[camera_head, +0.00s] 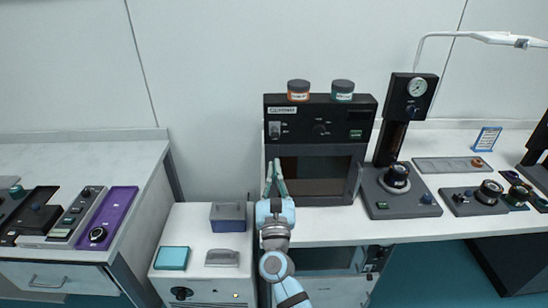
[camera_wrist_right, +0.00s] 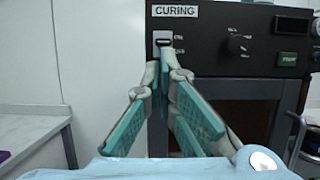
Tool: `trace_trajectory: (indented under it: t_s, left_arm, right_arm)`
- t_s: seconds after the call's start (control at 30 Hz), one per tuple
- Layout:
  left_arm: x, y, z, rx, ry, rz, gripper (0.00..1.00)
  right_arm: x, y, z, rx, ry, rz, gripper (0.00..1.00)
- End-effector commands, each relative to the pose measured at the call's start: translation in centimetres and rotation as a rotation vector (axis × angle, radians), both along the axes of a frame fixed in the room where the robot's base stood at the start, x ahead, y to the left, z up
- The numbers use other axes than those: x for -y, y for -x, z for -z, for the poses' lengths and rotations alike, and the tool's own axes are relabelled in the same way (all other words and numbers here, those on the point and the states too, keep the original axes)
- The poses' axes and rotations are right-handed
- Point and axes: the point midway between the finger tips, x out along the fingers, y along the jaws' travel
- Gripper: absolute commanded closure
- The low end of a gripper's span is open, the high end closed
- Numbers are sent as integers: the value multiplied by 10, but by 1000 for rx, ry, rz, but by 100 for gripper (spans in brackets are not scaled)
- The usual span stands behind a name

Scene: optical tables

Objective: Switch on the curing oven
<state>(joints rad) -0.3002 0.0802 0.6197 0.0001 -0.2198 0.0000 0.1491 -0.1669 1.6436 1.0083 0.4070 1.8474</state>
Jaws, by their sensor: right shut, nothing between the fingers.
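The curing oven (camera_head: 350,150) is a black box on the white bench, with a "CURING" label (camera_wrist_right: 174,11) at the top left of its panel. Below the label is a small light rocker switch (camera_wrist_right: 162,38), also seen in the head view (camera_head: 274,129). My right gripper (camera_head: 274,162) is shut and empty in front of the oven's left side. In the right wrist view its fingertips (camera_wrist_right: 167,54) overlap the lower edge of the switch; whether they touch it I cannot tell. My left gripper is out of view.
The oven panel also has a black knob (camera_wrist_right: 238,45) and a green button (camera_wrist_right: 288,58). Two small jars (camera_head: 298,92) stand on the oven. A black gauge stand (camera_head: 406,110) is close on its right. A low white cabinet (camera_head: 190,255) with small boxes is at left.

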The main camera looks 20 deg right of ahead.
Motion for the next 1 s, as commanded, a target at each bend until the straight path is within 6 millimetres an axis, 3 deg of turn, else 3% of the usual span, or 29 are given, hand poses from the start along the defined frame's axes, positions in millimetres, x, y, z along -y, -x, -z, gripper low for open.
trace_trajectory:
  t_s: [0.43, 0.57, 0.67, 0.77, 0.8, 0.87, 0.9, 1.0]
  left_arm:
    - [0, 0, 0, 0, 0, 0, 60]
    - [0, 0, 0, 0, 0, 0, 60]
    - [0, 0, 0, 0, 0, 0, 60]
    - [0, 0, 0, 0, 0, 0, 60]
    - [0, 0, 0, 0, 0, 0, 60]
    - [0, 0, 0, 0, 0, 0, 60]
    - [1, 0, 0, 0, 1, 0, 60]
    - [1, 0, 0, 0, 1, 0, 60]
  right_arm:
    - [-5, 9, 5, -10, 18, -2, 100]
    - [-28, 11, 38, -196, 351, -52, 100]
    - [-60, 29, 110, -466, 907, -167, 100]
    - [-76, 78, 211, -711, 1568, -373, 100]
    - [-74, 107, 254, -780, 1824, -485, 100]
    - [-63, 156, 312, -845, 2163, -679, 100]
    - [-51, 190, 348, -864, 2356, -824, 100]
    - [-18, 278, 435, -848, 2674, -1190, 100]
